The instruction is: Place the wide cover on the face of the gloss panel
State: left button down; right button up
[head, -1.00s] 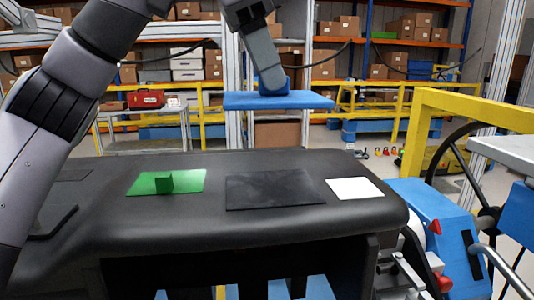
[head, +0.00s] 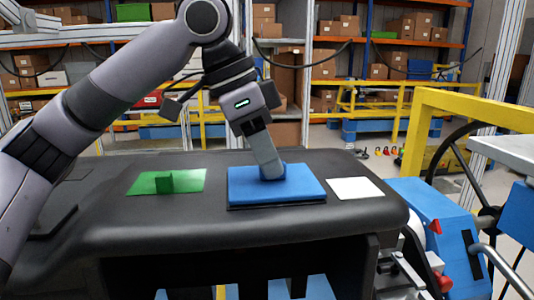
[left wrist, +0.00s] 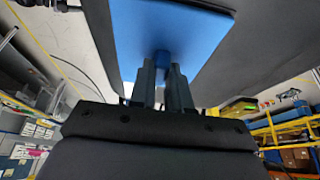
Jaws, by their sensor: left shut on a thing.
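The wide cover is a flat blue plate (head: 245,186) with a small blue knob on top. It also shows in the left wrist view (left wrist: 195,32). My left gripper (head: 270,174) is shut on the knob, with its two fingers (left wrist: 162,74) on either side of it in the left wrist view. The cover is level, over the dark square panel (head: 277,205) in the middle of the dashboard, which I take for the gloss panel. Only the panel's front edge shows. I cannot tell whether cover and panel touch. My right gripper is not in view.
A green plate with a green block (head: 190,180) lies left on the black dashboard (head: 150,225). A white square panel (head: 354,188) lies close to the right of the cover. A yellow frame (head: 470,108) and blue machine parts (head: 430,215) stand at the right.

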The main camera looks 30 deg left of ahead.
pick_arm(q)
jog(key=c, duration=1.1)
grip_release()
jog(key=shift+f, duration=0.1)
jog(key=v, duration=1.2)
